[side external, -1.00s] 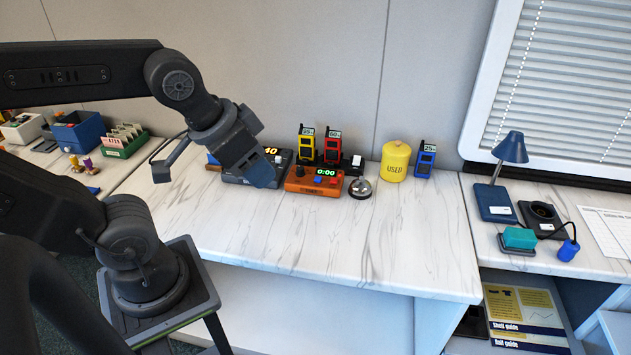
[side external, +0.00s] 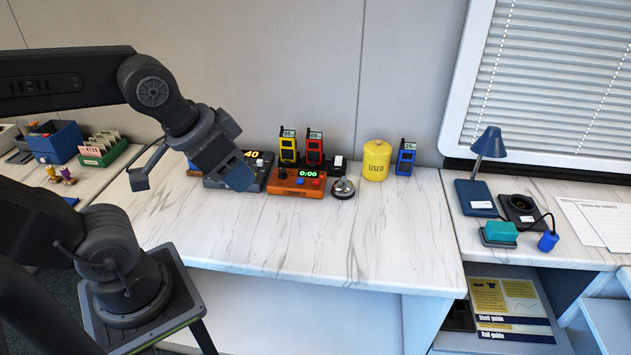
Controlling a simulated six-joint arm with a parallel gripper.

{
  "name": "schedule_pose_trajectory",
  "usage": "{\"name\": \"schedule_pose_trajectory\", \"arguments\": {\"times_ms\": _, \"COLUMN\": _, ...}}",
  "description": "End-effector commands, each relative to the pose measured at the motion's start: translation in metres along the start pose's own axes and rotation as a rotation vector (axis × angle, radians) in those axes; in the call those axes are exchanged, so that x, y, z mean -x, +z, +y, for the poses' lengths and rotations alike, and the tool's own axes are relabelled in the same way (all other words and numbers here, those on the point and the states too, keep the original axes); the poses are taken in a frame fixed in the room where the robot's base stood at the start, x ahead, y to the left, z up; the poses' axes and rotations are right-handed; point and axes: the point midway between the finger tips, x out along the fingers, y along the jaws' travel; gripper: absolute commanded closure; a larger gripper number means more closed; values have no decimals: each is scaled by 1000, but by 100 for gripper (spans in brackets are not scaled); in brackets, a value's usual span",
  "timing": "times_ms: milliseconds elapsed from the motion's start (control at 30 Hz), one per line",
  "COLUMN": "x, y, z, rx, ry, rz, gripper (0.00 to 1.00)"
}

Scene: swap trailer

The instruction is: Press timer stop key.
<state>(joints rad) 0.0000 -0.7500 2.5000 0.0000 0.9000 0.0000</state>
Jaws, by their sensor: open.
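An orange timer box (side external: 289,190) sits toward the back of the white marble-patterned counter. Its display (side external: 308,174) reads 0:00 in green. A black knob (side external: 281,173) is at its left, and a blue key (side external: 300,181) and a red key (side external: 316,183) are below the display. I cannot read which key is marked stop. My gripper (side external: 240,176) is left of the timer, in front of a dark device (side external: 214,182) with an orange 40 display, and partly hides it. The jaws look apart from the timer, and nothing shows between them.
A yellow canister marked USED (side external: 376,161) and a blue handset (side external: 405,159) are farther right. The counter front (side external: 330,240) is clear.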

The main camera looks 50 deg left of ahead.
Motion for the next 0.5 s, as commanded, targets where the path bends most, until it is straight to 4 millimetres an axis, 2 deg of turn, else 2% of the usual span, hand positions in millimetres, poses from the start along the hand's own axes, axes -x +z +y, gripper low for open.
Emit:
{"name": "schedule_pose_trajectory", "arguments": {"times_ms": 67, "x": 0, "y": 0, "z": 0, "rx": 0, "ry": 0, "rz": 0, "gripper": 68}}
{"name": "schedule_pose_trajectory", "arguments": {"times_ms": 400, "x": 0, "y": 0, "z": 0, "rx": 0, "ry": 0, "rz": 0, "gripper": 100}}
{"name": "schedule_pose_trajectory", "arguments": {"times_ms": 500, "x": 0, "y": 0, "z": 0, "rx": 0, "ry": 0, "rz": 0, "gripper": 100}}
